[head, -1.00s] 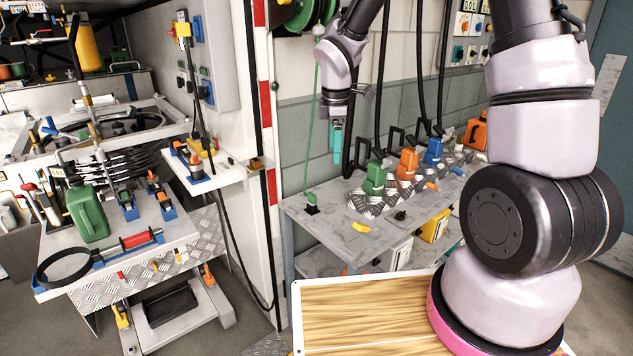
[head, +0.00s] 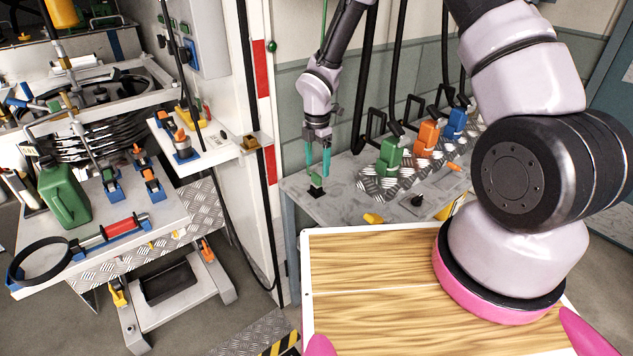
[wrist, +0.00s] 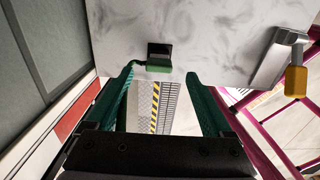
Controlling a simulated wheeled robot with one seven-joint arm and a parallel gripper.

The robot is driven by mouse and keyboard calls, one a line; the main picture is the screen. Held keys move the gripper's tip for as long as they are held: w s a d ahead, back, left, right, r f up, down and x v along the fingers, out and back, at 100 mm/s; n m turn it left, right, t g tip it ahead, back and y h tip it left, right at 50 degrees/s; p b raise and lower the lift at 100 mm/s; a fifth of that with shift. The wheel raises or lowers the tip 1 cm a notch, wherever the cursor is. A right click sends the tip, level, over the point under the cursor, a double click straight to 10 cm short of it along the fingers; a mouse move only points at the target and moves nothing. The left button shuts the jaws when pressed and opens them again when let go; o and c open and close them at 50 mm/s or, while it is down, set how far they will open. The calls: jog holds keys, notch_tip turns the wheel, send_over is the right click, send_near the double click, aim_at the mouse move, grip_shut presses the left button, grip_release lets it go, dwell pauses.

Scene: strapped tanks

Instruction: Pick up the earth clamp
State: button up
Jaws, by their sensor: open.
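The earth clamp (head: 317,181) looks like a small green piece on a black base, at the left end of the grey marbled bench. It also shows in the wrist view (wrist: 159,64), at top centre. My gripper (head: 316,173) is open, with its teal fingers pointing down just above the clamp. In the wrist view my gripper (wrist: 161,74) has one finger on each side of the green piece, with gaps left and right. I see no contact. Whether the tips are level with the clamp I cannot tell.
The grey bench (head: 345,208) also carries green (head: 390,156), orange (head: 427,139) and blue (head: 455,123) connectors with black cables. A white cabinet edge with red stripes (head: 264,85) stands close left of my gripper.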

aim_at(316, 174)
notch_tip(316, 174, down, 5)
jog(key=shift+a+r, duration=0.1)
jog(key=shift+a, duration=0.05)
grip_shut()
